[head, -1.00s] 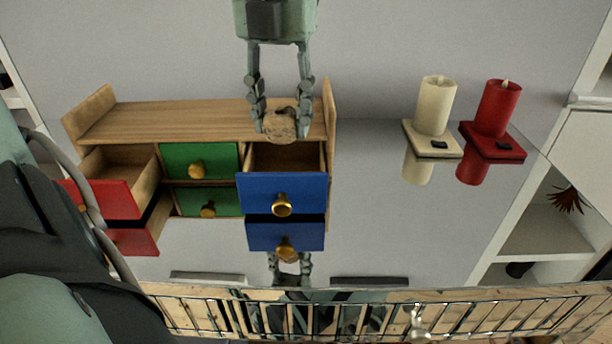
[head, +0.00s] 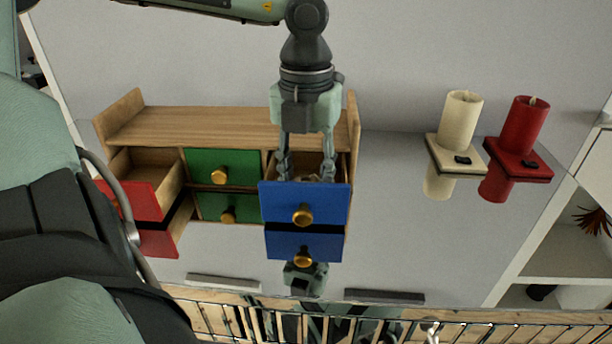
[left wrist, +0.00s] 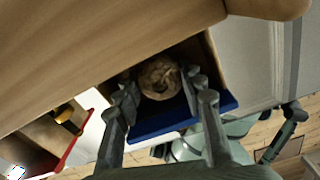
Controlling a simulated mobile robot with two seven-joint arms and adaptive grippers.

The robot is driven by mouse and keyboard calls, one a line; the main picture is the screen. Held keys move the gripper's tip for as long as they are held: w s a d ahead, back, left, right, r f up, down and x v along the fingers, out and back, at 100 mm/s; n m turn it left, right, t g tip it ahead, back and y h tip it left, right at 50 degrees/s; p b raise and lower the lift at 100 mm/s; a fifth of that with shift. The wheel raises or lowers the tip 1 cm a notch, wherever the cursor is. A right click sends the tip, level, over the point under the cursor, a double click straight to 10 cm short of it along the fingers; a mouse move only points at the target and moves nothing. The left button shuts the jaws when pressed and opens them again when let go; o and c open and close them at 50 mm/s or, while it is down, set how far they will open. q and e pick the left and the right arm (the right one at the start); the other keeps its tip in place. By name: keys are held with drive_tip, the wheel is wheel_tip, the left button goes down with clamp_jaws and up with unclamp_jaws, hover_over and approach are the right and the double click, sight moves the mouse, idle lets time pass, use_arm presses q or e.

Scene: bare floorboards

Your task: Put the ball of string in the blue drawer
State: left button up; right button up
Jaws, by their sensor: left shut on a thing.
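The ball of string (left wrist: 159,77) is tan and round; in the left wrist view it sits between my left gripper's fingers, inside the open blue drawer (left wrist: 165,121). In the head view the blue drawer (head: 280,202) is pulled out at the right end of a small wooden cabinet, with a gold knob. My left gripper (head: 306,178) reaches down into it from above, shut on the ball. The drawer front hides most of the ball (head: 306,177) there, and I cannot tell whether it touches the drawer floor. My right gripper is not in view.
The cabinet (head: 200,125) also has a shut green drawer (head: 240,168) and an open red drawer (head: 140,200). A cream candle (head: 460,118) and a red candle (head: 528,122) stand to the right. The glossy surface mirrors these things. A wire rack (head: 400,330) lies in front.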

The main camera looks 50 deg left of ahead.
sight(306, 179)
use_arm(q)
drive_tip(key=shift+f, duration=0.1)
drive_tip(key=o, duration=0.9)
drive_tip(key=shift+o, duration=1.2)
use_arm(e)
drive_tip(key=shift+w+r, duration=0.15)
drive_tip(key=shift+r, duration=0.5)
use_arm(q)
drive_tip(key=shift+w+a+r, duration=0.1)
drive_tip(key=shift+r, duration=0.7)
wheel_tip(306, 179, up, 11)
drive_tip(key=shift+f, duration=0.15)
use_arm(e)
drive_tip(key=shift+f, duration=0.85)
